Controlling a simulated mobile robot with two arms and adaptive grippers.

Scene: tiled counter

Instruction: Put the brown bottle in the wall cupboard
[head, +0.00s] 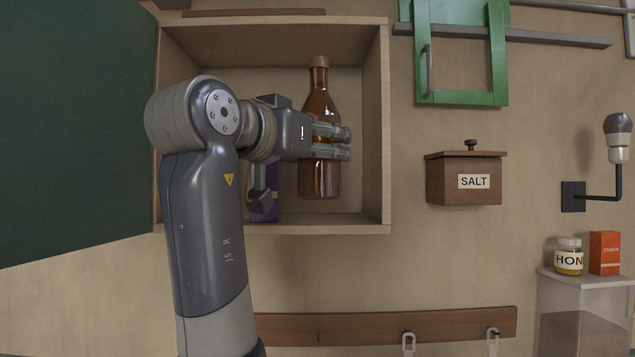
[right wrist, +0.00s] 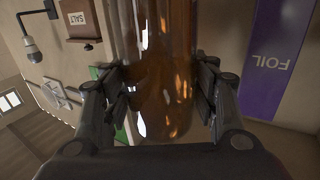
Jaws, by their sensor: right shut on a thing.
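The brown bottle (head: 320,105) is upright inside the open wall cupboard (head: 375,150) in the head view. My right gripper (head: 332,142) is shut around the bottle's body from the left. In the right wrist view the bottle (right wrist: 160,75) fills the space between the two fingers of the gripper (right wrist: 165,100). The bottle's base looks a little above the cupboard floor, but I cannot tell for sure whether they touch. My left gripper is not in view.
A purple foil box (right wrist: 278,50) stands in the cupboard, left of the bottle and partly behind my arm in the head view. A dark green panel (head: 70,120) is at the cupboard's left. A salt box (head: 465,178) hangs to its right.

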